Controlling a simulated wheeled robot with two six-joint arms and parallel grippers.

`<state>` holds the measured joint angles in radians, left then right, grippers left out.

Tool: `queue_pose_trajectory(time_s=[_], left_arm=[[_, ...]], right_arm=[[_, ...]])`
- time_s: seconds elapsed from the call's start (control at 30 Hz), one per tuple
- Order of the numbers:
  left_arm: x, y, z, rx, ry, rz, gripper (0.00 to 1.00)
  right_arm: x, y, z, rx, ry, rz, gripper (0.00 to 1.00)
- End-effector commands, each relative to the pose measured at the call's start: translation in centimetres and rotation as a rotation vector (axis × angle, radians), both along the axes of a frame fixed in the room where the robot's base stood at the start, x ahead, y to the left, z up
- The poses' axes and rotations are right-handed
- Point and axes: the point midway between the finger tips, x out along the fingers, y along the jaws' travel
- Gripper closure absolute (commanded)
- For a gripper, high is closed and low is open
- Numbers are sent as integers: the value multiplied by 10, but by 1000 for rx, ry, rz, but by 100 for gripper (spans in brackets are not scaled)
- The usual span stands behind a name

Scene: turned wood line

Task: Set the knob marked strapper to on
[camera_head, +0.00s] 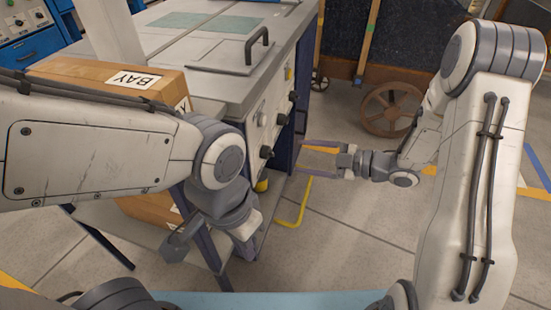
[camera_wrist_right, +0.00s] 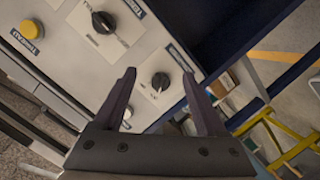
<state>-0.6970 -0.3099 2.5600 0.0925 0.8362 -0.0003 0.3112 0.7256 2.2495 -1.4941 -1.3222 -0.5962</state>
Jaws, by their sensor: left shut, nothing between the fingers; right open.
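A light control panel with black rotary knobs is on the side of the grey machine table (camera_head: 272,112) in the head view. In the right wrist view, one black knob (camera_wrist_right: 160,82) lies between the spread fingertips of my right gripper (camera_wrist_right: 157,88), with no contact I can make out. A second black knob (camera_wrist_right: 103,22) is up and to the left. Both have blue labels; I cannot read surely which says strapper. In the head view my right gripper (camera_head: 302,158) is open, to the right of the panel. My left gripper (camera_head: 178,244) is shut and empty, low at the left.
A yellow button (camera_wrist_right: 27,29) is on the same panel. Cardboard boxes (camera_head: 90,78) sit at the left behind my left arm. A wheeled cart (camera_head: 392,108) stands at the back right. Open floor lies right of the machine.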

Motion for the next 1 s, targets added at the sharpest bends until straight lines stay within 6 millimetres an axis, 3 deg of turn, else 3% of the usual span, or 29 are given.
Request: queue_pose_trajectory(time_s=[0.13,0.3,0.7,1.0], left_arm=[[0,0,-6,0,0,0,100],[0,0,-9,0,0,0,100],[0,0,-27,0,0,0,100],[0,0,-33,0,0,0,100]], right_arm=[[-24,-16,2,160,-47,79,26],[-32,-15,7,225,-67,114,26],[-12,52,6,224,-68,119,26],[-2,79,8,224,-67,114,26]])
